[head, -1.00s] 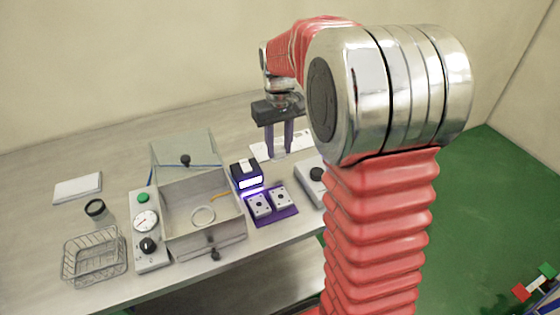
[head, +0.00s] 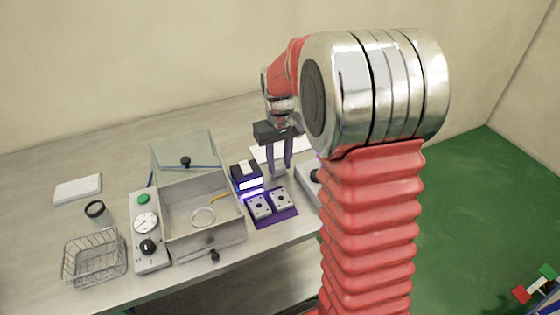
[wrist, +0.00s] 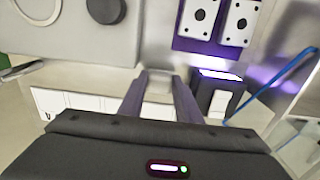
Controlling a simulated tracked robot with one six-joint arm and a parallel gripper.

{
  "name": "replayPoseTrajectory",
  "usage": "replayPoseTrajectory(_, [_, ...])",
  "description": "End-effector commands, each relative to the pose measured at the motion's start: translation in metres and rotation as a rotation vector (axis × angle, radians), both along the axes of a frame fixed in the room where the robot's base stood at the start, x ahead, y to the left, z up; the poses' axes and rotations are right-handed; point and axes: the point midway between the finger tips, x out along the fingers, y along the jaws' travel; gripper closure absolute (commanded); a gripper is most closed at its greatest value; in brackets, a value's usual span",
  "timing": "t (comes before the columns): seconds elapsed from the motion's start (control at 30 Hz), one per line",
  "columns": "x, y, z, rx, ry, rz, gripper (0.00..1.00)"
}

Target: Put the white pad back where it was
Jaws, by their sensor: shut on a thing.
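My gripper (head: 278,167) is over the table's back right part, behind the purple-lit area, its two fingers pointing down. It is shut on a small pale block, which looks like the white pad (wrist: 158,92); the fingers hide its sides. In the wrist view my gripper (wrist: 160,82) has this block between its fingertips. I cannot tell whether the block touches the surface below. Two white dotted blocks (head: 260,206) sit on a purple plate (head: 287,216) in front of the gripper. A white board (head: 297,154) lies behind the fingers.
A black device (head: 246,172) glows purple beside the plate. Left of it stands an open box (head: 175,232) with a raised lid (head: 180,150) and a ring inside. A gauge panel (head: 150,255), wire basket (head: 95,260), black-rimmed jar (head: 96,209) and white slab (head: 78,189) are farther left.

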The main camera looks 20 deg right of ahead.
Motion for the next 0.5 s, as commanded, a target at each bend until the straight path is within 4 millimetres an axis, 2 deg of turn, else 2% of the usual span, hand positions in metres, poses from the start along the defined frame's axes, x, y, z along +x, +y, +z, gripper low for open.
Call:
replayPoseTrajectory(0.23, [0.0001,-0.0001,-0.0020,0.000,0.000,0.000,0.90])
replayPoseTrajectory(0.27, [0.0002,-0.0002,-0.0017,0.000,-0.001,0.000,0.67])
replayPoseTrajectory(0.5, [0.0001,-0.0001,-0.0016,0.000,0.000,0.000,0.51])
